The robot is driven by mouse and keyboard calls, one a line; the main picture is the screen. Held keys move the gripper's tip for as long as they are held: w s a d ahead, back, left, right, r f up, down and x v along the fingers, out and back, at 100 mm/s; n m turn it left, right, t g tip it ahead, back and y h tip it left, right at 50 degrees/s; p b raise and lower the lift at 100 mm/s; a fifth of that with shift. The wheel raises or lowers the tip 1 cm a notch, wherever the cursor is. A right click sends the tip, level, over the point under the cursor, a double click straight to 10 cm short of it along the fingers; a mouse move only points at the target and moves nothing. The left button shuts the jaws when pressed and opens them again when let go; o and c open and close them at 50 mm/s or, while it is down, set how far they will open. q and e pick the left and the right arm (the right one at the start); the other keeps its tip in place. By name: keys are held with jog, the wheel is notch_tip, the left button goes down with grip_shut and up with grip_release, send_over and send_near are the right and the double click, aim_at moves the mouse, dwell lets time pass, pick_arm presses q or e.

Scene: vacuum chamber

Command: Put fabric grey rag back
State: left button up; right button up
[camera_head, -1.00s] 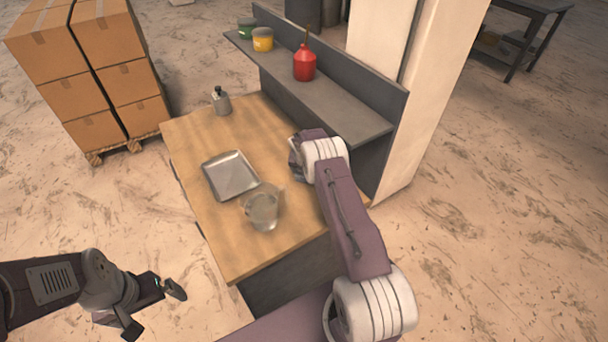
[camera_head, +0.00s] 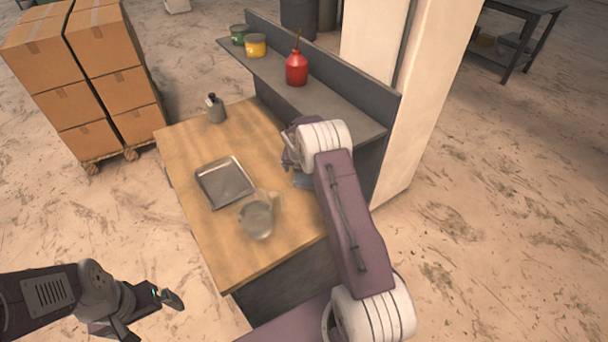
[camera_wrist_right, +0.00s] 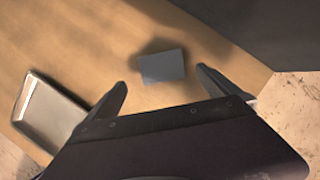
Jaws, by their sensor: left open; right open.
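A small flat grey-blue piece, which looks like the fabric grey rag (camera_wrist_right: 163,66), lies on the wooden table in the right wrist view. In the head view only a bluish edge of it (camera_head: 303,181) shows below my right wrist. My right gripper (camera_wrist_right: 160,84) is open above the table, its fingers on either side of the near edge of the rag, with nothing between them. In the head view my right arm hides most of that gripper. My left gripper (camera_head: 152,314) is open and empty, out over the floor to the left of the table.
On the wooden table (camera_head: 190,150) are a metal tray (camera_head: 224,183), a clear jug (camera_head: 257,220) and a small grey bottle (camera_head: 216,108). A raised shelf (camera_head: 335,108) behind holds a red oil can (camera_head: 297,68), a yellow tin (camera_head: 256,45) and a green tin (camera_head: 239,34). Boxes (camera_head: 110,60) stand left.

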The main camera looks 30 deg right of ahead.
jog(key=s+a+r+m+g+y, duration=0.1)
jog(key=s+a+r+m, duration=0.3)
jog(key=s+a+m, duration=0.25)
jog(key=s+a+r+m+y, duration=0.1)
jog(key=s+a+r+m, duration=0.35)
jog(key=s+m, duration=0.3)
jog(key=s+a+m, duration=0.3)
jog(key=s+m, duration=0.4)
jog(key=s, duration=0.1)
jog(key=s+a+r+m+g+y, duration=0.1)
jog(key=s+a+m, duration=0.2)
jog(key=s+m, duration=0.4)
jog(key=shift+s+a+r, duration=0.3)
jog(key=shift+s+a, duration=0.1)
jog(key=shift+s, duration=0.25)
jog(key=shift+f, duration=0.1)
notch_tip(320, 180, down, 2)
jog(key=shift+f+b, duration=0.2)
jog(key=shift+b, duration=1.05)
